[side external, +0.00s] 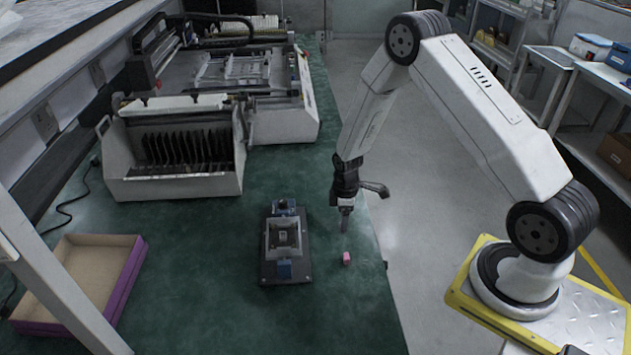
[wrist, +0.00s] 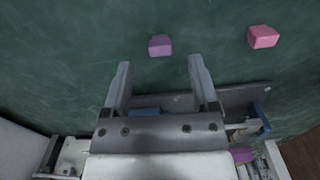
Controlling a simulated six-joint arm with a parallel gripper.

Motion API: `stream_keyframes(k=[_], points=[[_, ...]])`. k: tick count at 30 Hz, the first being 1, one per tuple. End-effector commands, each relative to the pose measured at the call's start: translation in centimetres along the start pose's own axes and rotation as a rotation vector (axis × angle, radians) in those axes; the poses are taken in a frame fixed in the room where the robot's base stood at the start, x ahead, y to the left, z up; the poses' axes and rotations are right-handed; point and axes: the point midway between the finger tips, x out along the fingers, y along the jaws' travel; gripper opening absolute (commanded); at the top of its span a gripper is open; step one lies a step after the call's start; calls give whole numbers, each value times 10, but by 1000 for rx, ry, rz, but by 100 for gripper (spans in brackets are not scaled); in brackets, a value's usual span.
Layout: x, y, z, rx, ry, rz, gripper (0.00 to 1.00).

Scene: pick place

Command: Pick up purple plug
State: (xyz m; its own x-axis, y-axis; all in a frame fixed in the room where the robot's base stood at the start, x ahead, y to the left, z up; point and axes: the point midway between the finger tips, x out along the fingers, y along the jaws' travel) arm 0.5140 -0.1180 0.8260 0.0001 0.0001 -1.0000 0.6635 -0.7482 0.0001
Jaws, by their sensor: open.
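The purple plug (wrist: 160,45) is a small block on the green mat in the wrist view, just beyond the fingertips and roughly centred between them. I cannot make it out in the side external view. My gripper (wrist: 160,63) is open and empty, with its two fingers apart on either side of the plug's line. In the side external view my gripper (side external: 345,228) points down above the mat. A pink block (wrist: 263,37) lies to the right of the plug in the wrist view; a pink block also shows in the side external view (side external: 346,258).
A dark fixture (side external: 268,272) with blue parts stands left of my gripper. An open cardboard tray with purple sides (side external: 120,275) lies at the left. A white slotted machine (side external: 180,187) stands behind. The green mat (side external: 205,290) is clear between tray and fixture.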

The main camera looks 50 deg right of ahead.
Motion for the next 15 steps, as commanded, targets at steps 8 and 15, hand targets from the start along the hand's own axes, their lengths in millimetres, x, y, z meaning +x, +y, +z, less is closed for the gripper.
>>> stream_keyframes(k=[8, 15], points=[[27, 0, 0, 0, -1, -1, 76], [32, 0, 0, 0, 0, 0, 76]])
